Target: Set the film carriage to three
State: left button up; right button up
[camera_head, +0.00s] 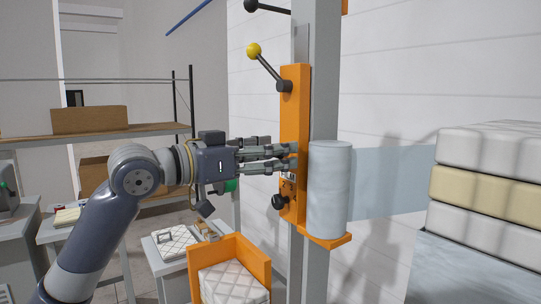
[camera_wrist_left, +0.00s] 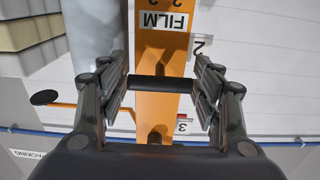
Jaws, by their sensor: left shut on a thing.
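The film carriage (camera_head: 293,110) is a tall orange plate on a grey upright post (camera_head: 324,75). It carries a pale film roll (camera_head: 328,185) on an orange ledge. A lever with a yellow knob (camera_head: 254,50) slants up from its upper part, and a black knob (camera_head: 279,202) sits low on its side. My left gripper (camera_head: 290,158) reaches the carriage from the left. In the left wrist view its fingers (camera_wrist_left: 160,92) are shut on the dark bar handle (camera_wrist_left: 160,84), which spans between them. A "FILM" label (camera_wrist_left: 167,20) and scale marks 2 (camera_wrist_left: 201,43) and 3 (camera_wrist_left: 182,125) show there.
A film sheet (camera_head: 390,183) runs from the roll to stacked quilts (camera_head: 490,185) at right. An orange bin (camera_head: 256,255) with a quilted item stands below my arm. Tables and a shelf (camera_head: 150,128) stand at left. Another black-knobbed lever (camera_head: 251,6) is above.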

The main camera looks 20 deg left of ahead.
aim_at(288, 125)
pick_arm(q)
notch_tip(288, 125, up, 5)
jog(key=p, duration=0.3)
jog(key=shift+r, duration=0.1)
jog(key=shift+a, duration=0.1)
jog(key=o, duration=1.6)
jog(key=shift+c, duration=0.2)
jog(key=shift+s+a+f, duration=0.25)
jog(key=shift+s+a, duration=0.1)
jog(key=shift+s, duration=0.1)
jog(key=v, duration=1)
jog(key=shift+s, duration=0.3)
